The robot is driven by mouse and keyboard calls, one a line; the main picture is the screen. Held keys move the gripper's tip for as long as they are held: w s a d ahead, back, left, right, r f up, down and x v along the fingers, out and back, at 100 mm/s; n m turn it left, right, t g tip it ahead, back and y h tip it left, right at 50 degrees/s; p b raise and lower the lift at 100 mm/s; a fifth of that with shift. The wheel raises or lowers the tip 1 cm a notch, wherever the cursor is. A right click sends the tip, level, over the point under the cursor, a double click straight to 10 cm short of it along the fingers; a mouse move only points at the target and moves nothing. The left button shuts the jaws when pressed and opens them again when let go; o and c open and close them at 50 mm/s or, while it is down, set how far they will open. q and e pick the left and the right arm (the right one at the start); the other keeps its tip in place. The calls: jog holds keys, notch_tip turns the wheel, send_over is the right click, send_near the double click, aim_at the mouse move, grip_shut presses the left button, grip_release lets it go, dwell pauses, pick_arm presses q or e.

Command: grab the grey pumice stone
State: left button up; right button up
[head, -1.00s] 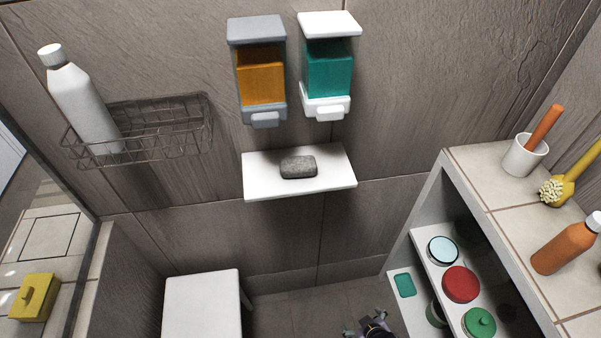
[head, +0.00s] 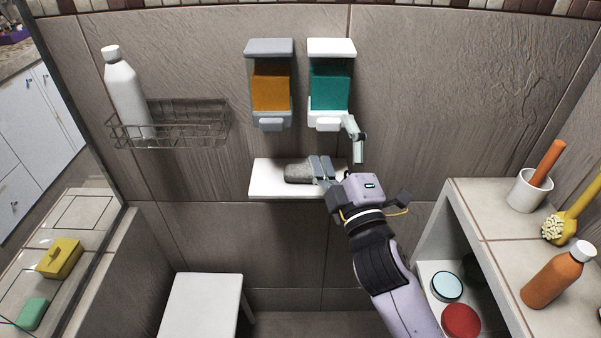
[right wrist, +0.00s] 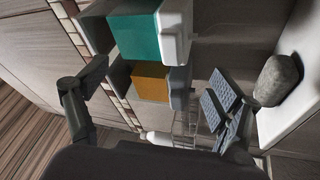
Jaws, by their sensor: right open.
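The grey pumice stone (head: 298,173) lies on the small white wall shelf (head: 263,183); its right end is partly covered by a finger of my gripper in the head view. My right gripper (head: 339,154) is open and empty at the right part of the shelf. One finger is beside the stone's right end, the other up to the right near the white dispenser. In the right wrist view the stone (right wrist: 276,80) sits at the right, outside the open jaws (right wrist: 155,95), past the padded finger. I cannot tell if they touch. My left gripper is not in view.
A white dispenser with teal liquid (head: 330,90) and a grey one with amber liquid (head: 271,88) hang just above the shelf. A wire basket (head: 185,130) with a white bottle (head: 125,90) is at left. A tiled counter (head: 490,205) stands at right, a white stool (head: 202,300) below.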

jog(key=s+a+r+n+g+y, duration=0.4)
jog(key=a+r+n+y, duration=0.9)
jog(key=n, duration=0.4)
jog(key=s+a+r+n+g+y, duration=0.2)
jog(key=s+a+n+g+y, duration=0.5)
jog(key=n+g, duration=0.85)
jog(key=s+a+f+n+g+h, duration=0.2)
jog(key=s+a+n+g+h, duration=0.15)
jog(key=n, duration=0.45)
jog(key=n+t+h, duration=0.7)
jog(key=n+h, duration=0.6)
jog(key=h, duration=1)
send_near(300, 173)
jog(key=shift+y, duration=0.25)
jog(key=x, duration=0.1)
jog(key=p+x, duration=0.1)
jog(key=x, duration=0.1)
jog(key=p+x, duration=0.1)
jog(key=shift+w+d, duration=0.35)
jog(key=shift+w, duration=0.05)
jog(key=x, duration=0.1)
jog(key=p+x, duration=0.1)
jog(key=x, duration=0.2)
jog(key=shift+s+a+f, duration=0.1)
jog(key=shift+s+f, duration=0.1)
jog(key=shift+f, duration=0.25)
jog(key=shift+w+f+p, duration=0.15)
jog(key=shift+f+p, duration=0.15)
jog(key=shift+f, duration=0.05)
